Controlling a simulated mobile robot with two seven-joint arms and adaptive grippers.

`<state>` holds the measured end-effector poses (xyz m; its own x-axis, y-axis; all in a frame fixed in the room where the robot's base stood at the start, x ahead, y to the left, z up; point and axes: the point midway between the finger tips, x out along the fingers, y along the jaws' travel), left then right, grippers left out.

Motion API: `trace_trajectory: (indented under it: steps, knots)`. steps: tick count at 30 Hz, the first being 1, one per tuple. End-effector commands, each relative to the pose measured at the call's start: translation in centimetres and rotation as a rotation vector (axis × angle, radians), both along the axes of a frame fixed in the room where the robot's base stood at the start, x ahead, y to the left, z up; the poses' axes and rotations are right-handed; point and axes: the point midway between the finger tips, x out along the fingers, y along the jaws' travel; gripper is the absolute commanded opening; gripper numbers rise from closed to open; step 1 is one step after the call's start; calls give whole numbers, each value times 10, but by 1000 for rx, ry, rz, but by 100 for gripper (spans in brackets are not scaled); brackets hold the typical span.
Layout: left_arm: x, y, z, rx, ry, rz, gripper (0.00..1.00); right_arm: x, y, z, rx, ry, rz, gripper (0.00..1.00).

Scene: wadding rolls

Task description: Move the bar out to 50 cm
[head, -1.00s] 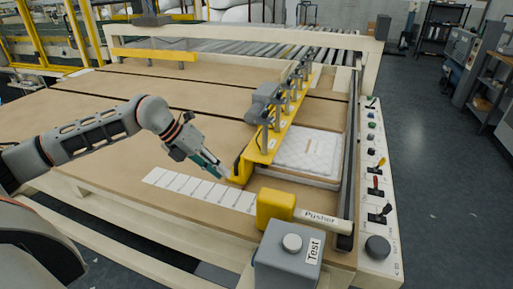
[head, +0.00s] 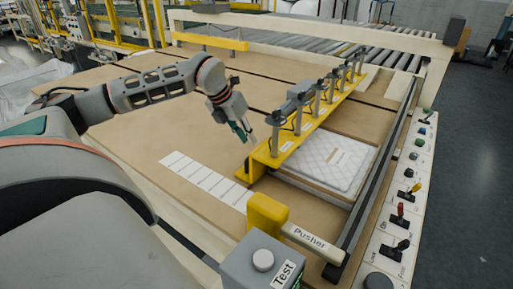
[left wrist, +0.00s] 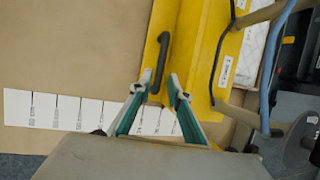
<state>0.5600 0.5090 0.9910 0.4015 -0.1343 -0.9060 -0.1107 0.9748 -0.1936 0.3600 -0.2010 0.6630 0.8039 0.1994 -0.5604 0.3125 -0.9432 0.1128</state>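The bar (head: 300,125) is a long yellow beam with several grey posts, standing across the wooden table. In the left wrist view the yellow bar (left wrist: 196,50) carries a black handle (left wrist: 162,60). My left gripper (head: 247,138) is above the bar's near end; its two green-sided fingers (left wrist: 161,82) are apart, one on each side of the handle's lower end in that view. I cannot tell whether they touch it. My right gripper is out of view.
A white quilted pad (head: 330,162) lies right of the bar. A yellow block labelled Pusher (head: 267,215) and a grey Test button box (head: 262,262) stand in front. A control panel (head: 405,195) runs along the right edge.

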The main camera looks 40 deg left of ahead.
Motion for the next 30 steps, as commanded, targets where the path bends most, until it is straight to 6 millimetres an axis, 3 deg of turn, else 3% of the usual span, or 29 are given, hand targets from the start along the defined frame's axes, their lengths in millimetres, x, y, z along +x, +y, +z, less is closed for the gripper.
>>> trace_trajectory:
  steps: [6,12,21,22,24,30]
  knots:
    - [13,-6,-32,-3,3,0,18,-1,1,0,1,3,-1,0]
    - [21,-8,-47,-1,1,-1,18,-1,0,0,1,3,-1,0]
    - [22,-8,-50,-1,1,0,18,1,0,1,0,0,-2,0]
    - [22,-8,-50,-1,1,0,15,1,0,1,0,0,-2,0]
    - [22,-8,-50,-1,1,0,0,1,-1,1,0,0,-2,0]
    - [22,-7,-50,-1,1,0,0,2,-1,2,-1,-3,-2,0]
